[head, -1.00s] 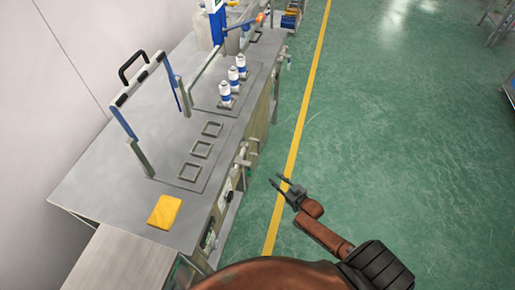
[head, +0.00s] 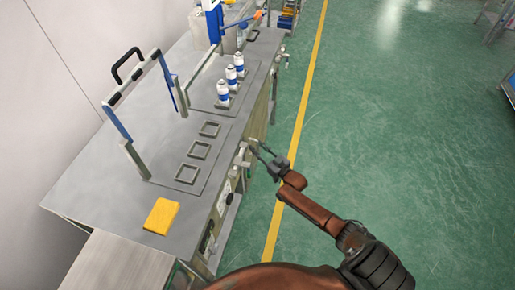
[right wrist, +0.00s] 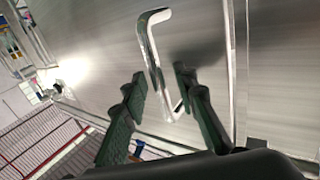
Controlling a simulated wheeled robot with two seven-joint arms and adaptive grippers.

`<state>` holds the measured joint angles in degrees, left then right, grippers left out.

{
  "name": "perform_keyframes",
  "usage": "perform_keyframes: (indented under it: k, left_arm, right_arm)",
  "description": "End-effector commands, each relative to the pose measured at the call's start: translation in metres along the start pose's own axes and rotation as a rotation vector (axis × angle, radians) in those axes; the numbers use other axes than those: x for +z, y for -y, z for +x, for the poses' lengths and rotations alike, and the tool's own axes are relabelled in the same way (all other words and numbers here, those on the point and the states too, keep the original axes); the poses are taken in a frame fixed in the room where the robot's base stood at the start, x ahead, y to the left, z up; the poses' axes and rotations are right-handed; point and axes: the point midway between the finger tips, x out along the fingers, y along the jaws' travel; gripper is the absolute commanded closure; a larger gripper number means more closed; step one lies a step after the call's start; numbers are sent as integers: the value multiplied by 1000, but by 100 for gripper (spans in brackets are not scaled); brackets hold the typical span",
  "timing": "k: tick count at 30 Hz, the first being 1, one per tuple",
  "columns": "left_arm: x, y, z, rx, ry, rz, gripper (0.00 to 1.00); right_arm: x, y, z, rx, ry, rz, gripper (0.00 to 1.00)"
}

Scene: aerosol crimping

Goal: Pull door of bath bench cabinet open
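The bath bench cabinet door shows in the right wrist view as a brushed metal panel (right wrist: 208,25). A bent metal bar handle (right wrist: 147,42) stands on it. In the head view the bench (head: 100,185) runs along the wall, and its front is seen only at a steep angle. My right gripper (head: 258,151) is at the bench front, beside its middle. In the right wrist view my right gripper (right wrist: 160,75) is open, with dark fingers on either side of the handle and visible gaps. The door looks shut. My left gripper is not in view.
On the bench top are a blue and grey frame (head: 117,120), several white and blue cans (head: 231,74) and a yellow block (head: 161,216). Pipe fittings (head: 242,158) stick out from the bench front. The green floor (head: 400,140) to the right is clear.

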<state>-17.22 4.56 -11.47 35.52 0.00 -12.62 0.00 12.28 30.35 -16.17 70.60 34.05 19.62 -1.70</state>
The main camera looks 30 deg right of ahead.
Motion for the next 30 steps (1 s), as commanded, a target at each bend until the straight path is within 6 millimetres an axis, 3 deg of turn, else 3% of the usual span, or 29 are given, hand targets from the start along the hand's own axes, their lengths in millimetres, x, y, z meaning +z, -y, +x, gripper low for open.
perform_keyframes:
  k: [6, 18, 30]
  left_arm:
    - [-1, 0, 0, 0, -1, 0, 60]
    - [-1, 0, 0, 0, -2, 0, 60]
    - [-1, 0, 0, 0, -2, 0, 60]
  right_arm:
    - [0, 0, 0, 0, 0, 0, 74]
    - [0, 0, 0, 0, 0, 0, 100]
    - [0, 0, 0, 0, 0, 0, 100]
